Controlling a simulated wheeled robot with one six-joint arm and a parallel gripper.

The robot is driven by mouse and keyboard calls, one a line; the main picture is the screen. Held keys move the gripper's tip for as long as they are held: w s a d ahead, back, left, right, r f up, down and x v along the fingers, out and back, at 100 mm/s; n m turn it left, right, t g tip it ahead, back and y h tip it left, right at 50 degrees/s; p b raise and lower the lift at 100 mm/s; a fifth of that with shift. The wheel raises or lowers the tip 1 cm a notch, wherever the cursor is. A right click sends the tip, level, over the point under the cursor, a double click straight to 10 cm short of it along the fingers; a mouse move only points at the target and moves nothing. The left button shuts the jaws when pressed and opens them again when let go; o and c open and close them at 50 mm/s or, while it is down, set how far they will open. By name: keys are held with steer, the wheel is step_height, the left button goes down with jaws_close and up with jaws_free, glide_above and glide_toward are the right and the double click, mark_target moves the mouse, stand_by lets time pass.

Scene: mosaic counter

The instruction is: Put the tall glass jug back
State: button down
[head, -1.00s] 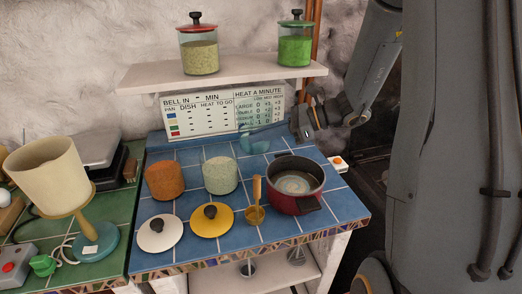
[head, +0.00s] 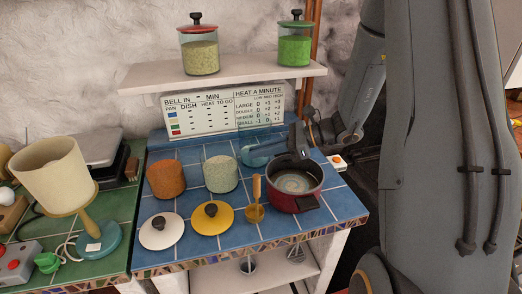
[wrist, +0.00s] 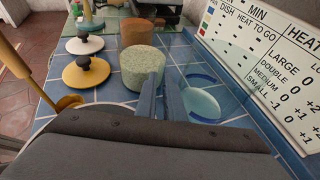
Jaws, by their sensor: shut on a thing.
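The tall glass jug (head: 256,156) is clear and bluish, at the back of the blue tiled counter, in front of the sign. Its see-through walls are hard to make out. My gripper (head: 283,158) reaches in from the right, behind the red pot, and is shut on the jug. In the wrist view the two fingers (wrist: 160,92) are at the jug (wrist: 203,103), whose pale round bottom shows to their right. I cannot tell whether the jug touches the counter.
The red pot (head: 306,202) stands close in front of my gripper. Speckled pale (head: 221,176) and orange (head: 166,179) cylinders stand left of the jug. White (head: 161,232) and yellow (head: 212,220) lids lie in front. A shelf (head: 240,74) with two jars overhangs the back.

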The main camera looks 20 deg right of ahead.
steer(key=c, duration=1.9)
jaws_free()
steer(key=shift+o, duration=0.2)
steer(key=b+v, duration=0.3)
steer(key=v, duration=0.9)
steer(key=shift+r, duration=0.1)
